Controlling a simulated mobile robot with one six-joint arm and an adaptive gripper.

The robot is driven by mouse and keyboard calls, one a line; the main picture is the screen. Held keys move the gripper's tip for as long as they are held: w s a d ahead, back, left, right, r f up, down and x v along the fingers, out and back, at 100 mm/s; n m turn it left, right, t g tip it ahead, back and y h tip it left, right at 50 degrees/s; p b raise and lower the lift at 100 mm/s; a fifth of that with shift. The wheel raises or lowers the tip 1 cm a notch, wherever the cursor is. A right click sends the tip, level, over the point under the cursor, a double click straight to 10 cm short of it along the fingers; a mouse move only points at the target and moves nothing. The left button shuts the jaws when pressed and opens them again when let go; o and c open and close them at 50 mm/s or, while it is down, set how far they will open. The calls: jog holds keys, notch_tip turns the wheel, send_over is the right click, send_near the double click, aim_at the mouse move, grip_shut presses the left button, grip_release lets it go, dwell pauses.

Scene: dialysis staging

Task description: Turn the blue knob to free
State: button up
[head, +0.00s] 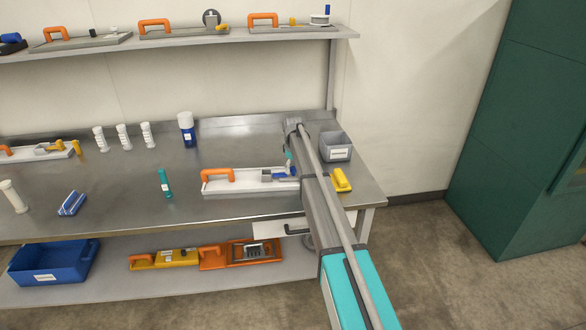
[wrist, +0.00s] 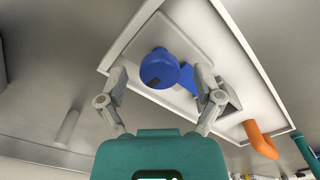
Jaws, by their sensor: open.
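I cannot tell how far the knob is from the fingertips in depth. In the head view my arm hides part of that end.
A grey bin (head: 335,153) and a yellow item (head: 341,180) stand right of my arm. A teal bottle (head: 165,183) stands left of the board. A shelf (head: 180,44) hangs above.

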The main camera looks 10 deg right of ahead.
jog(key=shift+m, duration=0.3)
